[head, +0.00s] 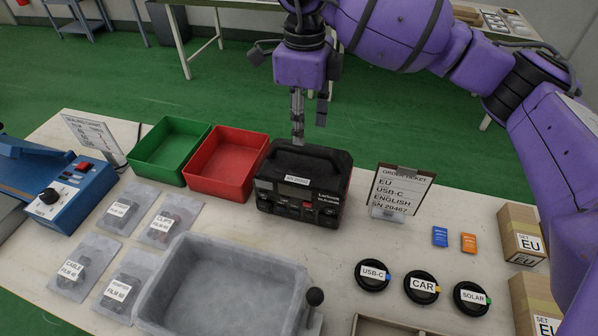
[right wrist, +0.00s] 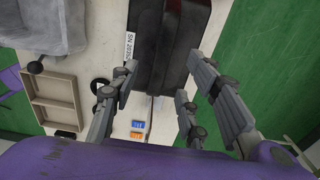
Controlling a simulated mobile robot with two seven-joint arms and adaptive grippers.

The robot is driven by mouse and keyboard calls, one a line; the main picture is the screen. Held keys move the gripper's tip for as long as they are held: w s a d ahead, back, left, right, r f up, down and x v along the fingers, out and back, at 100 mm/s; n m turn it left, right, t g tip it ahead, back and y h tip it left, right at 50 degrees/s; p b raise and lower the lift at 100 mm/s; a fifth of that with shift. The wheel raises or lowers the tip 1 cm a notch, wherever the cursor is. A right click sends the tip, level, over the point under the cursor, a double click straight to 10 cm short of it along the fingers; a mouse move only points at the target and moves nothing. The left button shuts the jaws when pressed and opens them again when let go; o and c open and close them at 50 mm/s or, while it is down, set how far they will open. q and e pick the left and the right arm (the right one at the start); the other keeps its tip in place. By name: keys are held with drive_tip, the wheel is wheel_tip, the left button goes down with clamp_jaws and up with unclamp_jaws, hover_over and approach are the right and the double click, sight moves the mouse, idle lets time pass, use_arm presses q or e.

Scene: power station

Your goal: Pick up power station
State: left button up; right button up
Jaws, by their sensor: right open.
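The power station (head: 303,185) is a black box with a top handle, sockets on its front and a serial label. It stands upright on the table, and part of it fills the top of the right wrist view (right wrist: 172,45). My right gripper (head: 308,122) is open and empty, fingers pointing down at the station's back edge. In the right wrist view its spread fingers (right wrist: 162,75) lie either side of the station's near end. I cannot tell whether they touch it. My left gripper is not in view.
Red (head: 228,165) and green (head: 170,150) bins stand left of the station. An order ticket (head: 400,190) stands close on its right. A grey tray (head: 225,285) lies in front, beside several coiled cables (head: 372,277). Boxes (head: 520,232) stand at the right edge.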

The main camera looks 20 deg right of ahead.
sight(305, 147)
drive_tip(key=shift+s+d+f, duration=0.1)
drive_tip(key=shift+s+f, duration=0.1)
drive_tip(key=shift+f, duration=1)
drive_tip(key=f, duration=0.4)
drive_tip(key=shift+w+d+f+p, duration=0.1)
drive_tip(key=shift+w+f+p, duration=0.1)
drive_tip(key=shift+f+p, duration=0.2)
clamp_jaws()
drive_tip(key=shift+w+r, duration=0.15)
drive_tip(key=shift+r, duration=0.1)
